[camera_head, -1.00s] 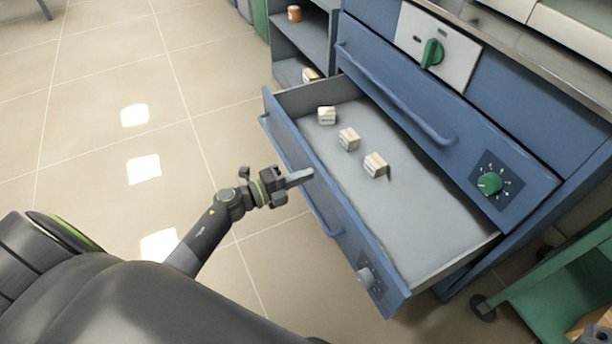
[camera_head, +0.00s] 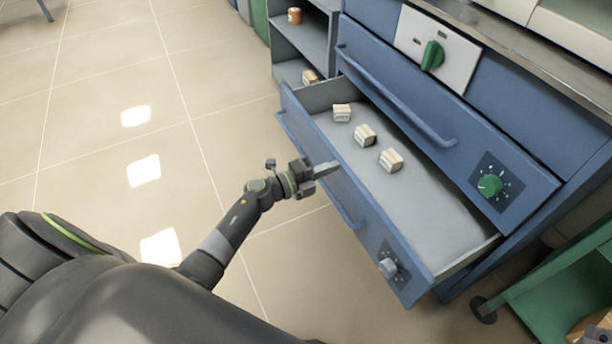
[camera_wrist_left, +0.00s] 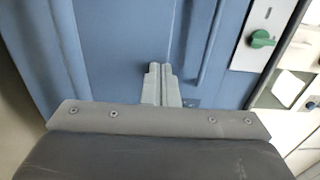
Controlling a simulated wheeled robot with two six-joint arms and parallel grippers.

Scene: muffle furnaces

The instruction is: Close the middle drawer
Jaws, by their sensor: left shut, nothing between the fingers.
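The middle drawer (camera_head: 362,205) is blue with a grey inside and stands partly pulled out of the blue cabinet. Three small pale boxes (camera_head: 364,135) lie in it in a row. Its front carries a bar handle and a grey knob (camera_head: 388,268). My left gripper (camera_head: 326,170) is shut and empty, with its fingertips at the outer face of the drawer front near the top edge. In the left wrist view the shut fingers (camera_wrist_left: 160,84) point at a blue panel; whether they touch it is hard to tell. My right gripper is not in view.
Above the drawer is a closed blue drawer with a long handle (camera_head: 395,95) and a green knob (camera_head: 489,186). A grey shelf (camera_head: 300,40) stands to the left of the cabinet. A green cart (camera_head: 565,285) is at lower right. The tiled floor at left is clear.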

